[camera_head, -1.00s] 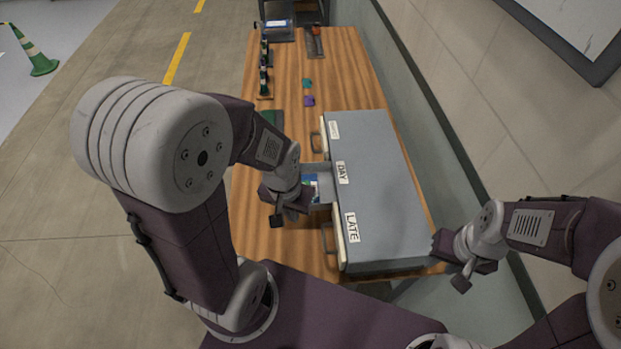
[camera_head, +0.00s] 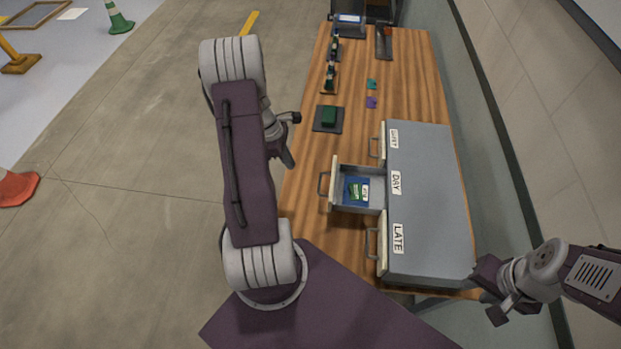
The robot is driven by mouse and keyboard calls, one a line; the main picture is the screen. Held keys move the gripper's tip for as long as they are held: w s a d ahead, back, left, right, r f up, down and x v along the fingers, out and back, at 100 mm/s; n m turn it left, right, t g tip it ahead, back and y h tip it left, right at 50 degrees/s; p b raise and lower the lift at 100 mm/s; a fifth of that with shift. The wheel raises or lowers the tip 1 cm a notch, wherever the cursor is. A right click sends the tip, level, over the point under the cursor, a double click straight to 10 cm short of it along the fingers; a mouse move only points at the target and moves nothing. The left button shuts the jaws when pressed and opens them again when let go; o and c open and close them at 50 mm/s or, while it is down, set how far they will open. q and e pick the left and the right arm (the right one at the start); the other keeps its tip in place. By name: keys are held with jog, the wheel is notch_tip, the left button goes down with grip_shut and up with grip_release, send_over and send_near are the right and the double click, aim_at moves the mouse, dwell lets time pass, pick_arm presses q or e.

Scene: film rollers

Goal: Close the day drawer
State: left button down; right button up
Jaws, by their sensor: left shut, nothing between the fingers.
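The grey cabinet (camera_head: 432,205) stands on the wooden table with its labels facing up. The day drawer (camera_head: 333,188) is the middle one, under the DAY label, and is pulled out to the left. A blue item with green and white pieces (camera_head: 356,191) lies inside it. My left gripper (camera_head: 289,140) is shut and empty, left of the drawer over the table's left edge, apart from the handle and partly hidden by its arm. My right gripper (camera_head: 490,294) is by the cabinet's near right corner; its finger gap is not clear.
The late drawer (camera_head: 382,242) and the far drawer (camera_head: 383,141) look closed. A dark tray with a green block (camera_head: 328,118), small teal and purple pieces and racks stand farther back on the table (camera_head: 415,82). A wall runs along the right.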

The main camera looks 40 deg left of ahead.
pick_arm(q)
jog(key=w+d+f+p, duration=0.1)
jog(key=d+f, duration=0.2)
jog(key=f, duration=0.2)
jog(key=w+d+f+p, duration=0.1)
jog(key=w+d+f, duration=0.1)
jog(key=f, duration=0.3)
jog(key=shift+w+d+f, duration=0.25)
jog(key=shift+w+d, duration=0.05)
jog(key=shift+d, duration=0.3)
